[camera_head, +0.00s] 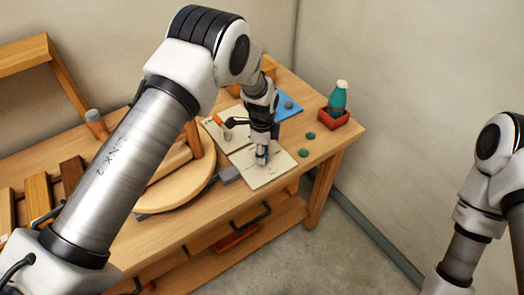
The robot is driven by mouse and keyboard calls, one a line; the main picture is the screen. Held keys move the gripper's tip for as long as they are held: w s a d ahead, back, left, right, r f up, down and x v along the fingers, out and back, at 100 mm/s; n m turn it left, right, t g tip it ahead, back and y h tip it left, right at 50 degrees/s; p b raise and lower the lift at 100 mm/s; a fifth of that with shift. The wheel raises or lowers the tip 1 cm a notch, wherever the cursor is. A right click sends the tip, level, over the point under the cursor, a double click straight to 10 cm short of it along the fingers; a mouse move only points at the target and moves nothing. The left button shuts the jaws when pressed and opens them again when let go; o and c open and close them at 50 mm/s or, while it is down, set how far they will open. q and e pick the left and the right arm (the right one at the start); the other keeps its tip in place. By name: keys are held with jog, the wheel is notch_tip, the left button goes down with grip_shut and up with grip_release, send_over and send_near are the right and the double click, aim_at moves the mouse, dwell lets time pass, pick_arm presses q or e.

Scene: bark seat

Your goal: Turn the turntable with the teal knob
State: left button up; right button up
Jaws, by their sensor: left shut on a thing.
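A round pale wooden disc (187,191), which looks like the turntable, lies on the workbench, partly hidden behind my left arm. My left gripper (262,158) points down over a pale square board (272,176), to the right of the disc and apart from it. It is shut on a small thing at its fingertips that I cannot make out. I cannot pick out a teal knob on the disc. Small teal-green round pieces (310,136) lie on the bench to the right of the board. My right arm shows at the right edge, but its gripper is out of view.
A teal bottle (338,97) stands in a red tray (339,125) near the bench's right corner. A blue sheet (287,107) lies behind the gripper. Wooden slats (38,194) and a wooden frame (22,53) are at the left.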

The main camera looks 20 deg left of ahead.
pick_arm(q)
jog(key=shift+s+f+m, duration=0.1)
jog(key=shift+f+m, duration=0.05)
jog(key=shift+m, duration=0.45)
jog(key=o, duration=1.1)
jog(key=shift+d, duration=0.1)
jog(key=shift+o, duration=0.2)
jog(key=shift+r, duration=0.5)
notch_tip(320, 180, up, 11)
